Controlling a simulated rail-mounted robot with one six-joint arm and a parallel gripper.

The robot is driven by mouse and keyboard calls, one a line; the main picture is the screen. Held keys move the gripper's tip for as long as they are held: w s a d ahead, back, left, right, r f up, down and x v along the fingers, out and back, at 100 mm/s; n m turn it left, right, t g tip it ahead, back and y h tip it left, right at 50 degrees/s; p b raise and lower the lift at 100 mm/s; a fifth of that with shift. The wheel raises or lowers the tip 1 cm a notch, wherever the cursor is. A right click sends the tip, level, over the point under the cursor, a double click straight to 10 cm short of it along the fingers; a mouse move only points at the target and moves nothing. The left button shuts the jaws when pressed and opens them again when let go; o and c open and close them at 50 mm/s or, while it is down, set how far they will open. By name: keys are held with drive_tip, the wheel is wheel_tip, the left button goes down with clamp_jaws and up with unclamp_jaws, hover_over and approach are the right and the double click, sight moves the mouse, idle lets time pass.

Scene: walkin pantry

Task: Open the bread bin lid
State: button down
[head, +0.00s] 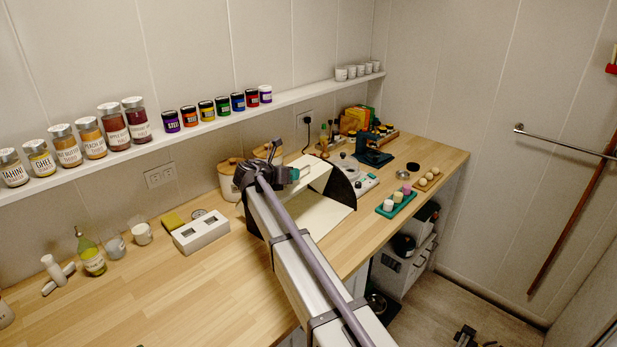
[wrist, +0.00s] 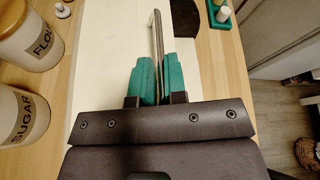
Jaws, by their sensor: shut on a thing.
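The bread bin (head: 342,188) stands on the counter, with a dark rounded side panel and cream surfaces. Its pale lid (head: 318,174) appears raised at the back, with a broad cream surface showing below it. My arm crosses the bin's left part and hides it. My gripper (head: 297,173) is at the lid's upper edge. In the wrist view, my gripper's teal fingers (wrist: 160,65) are closed on a thin metal bar, which looks like the lid handle (wrist: 157,32). The cream bin surface (wrist: 110,50) lies beneath it.
Flour and sugar canisters (wrist: 28,35) stand close on the left. A white toaster-like box (head: 201,232) is further left. A green tray with small cups (head: 396,203) and a dark blue device (head: 374,150) are to the right. A shelf of jars (head: 220,118) runs above.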

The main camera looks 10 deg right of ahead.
drive_tip(key=shift+w+a, duration=0.4)
drive_tip(key=c, duration=1.2)
unclamp_jaws()
drive_tip(key=shift+c, duration=0.2)
drive_tip(key=p+v, duration=0.4)
drive_tip(key=v, duration=0.6)
drive_tip(key=shift+a+r, duration=0.15)
drive_tip(key=shift+r, duration=0.05)
drive_tip(key=shift+s+a, duration=0.2)
drive_tip(key=shift+f, duration=0.1)
